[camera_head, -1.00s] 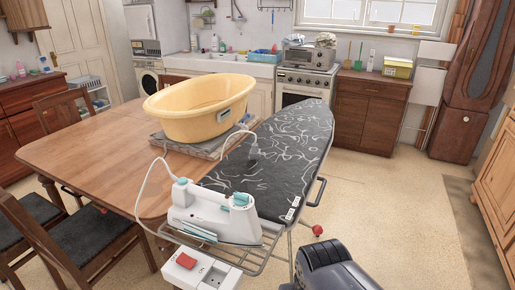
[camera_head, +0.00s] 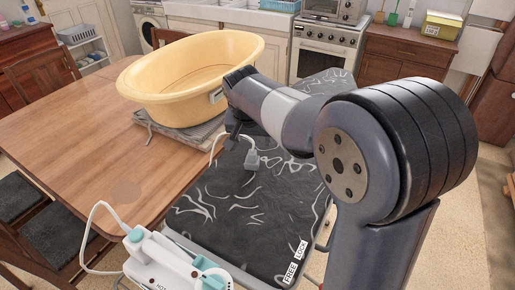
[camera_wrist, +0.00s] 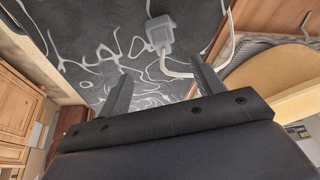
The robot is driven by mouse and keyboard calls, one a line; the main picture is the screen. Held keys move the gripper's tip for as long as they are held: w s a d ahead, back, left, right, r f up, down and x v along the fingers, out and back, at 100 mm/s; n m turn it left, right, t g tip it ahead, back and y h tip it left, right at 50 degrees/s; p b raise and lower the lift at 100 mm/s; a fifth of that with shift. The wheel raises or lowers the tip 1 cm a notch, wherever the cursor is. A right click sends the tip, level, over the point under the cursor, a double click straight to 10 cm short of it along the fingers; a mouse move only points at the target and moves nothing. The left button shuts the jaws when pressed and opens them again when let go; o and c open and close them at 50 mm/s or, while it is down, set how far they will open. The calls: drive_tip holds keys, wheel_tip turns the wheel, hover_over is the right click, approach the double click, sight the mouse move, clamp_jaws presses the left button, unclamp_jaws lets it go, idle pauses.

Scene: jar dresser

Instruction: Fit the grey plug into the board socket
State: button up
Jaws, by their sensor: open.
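The grey plug (camera_head: 252,160) lies on the dark patterned ironing board (camera_head: 240,215), its pale cord running up from it in the head view. It also shows in the wrist view (camera_wrist: 160,35), beyond my fingertips, with the cord bending to the lower right. My gripper (camera_wrist: 163,80) is open and empty. Its two fingers are spread above the board, apart from the plug. In the head view my gripper (camera_head: 232,128) points down just up and left of the plug, partly hidden by my arm. The socket is out of view now.
A white and teal iron (camera_head: 175,262) stands at the board's near end, its cord looping onto the wooden table (camera_head: 75,145). A yellow basin (camera_head: 165,108) on a grey folded pad (camera_head: 150,135) stands close left of my gripper. Floor is clear right of the board.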

sight(252, 152)
drive_tip(key=x, duration=0.5)
drive_tip(key=shift+f, duration=0.15)
drive_tip(key=shift+a+p+x, duration=0.15)
drive_tip(key=shift+p+x, duration=0.2)
drive_tip(key=shift+x, duration=0.95)
drive_tip(key=shift+a+p+x, duration=0.2)
drive_tip(key=shift+p+x, duration=0.15)
drive_tip(key=shift+x, duration=0.95)
drive_tip(key=shift+c, duration=0.3)
drive_tip(key=c, duration=1)
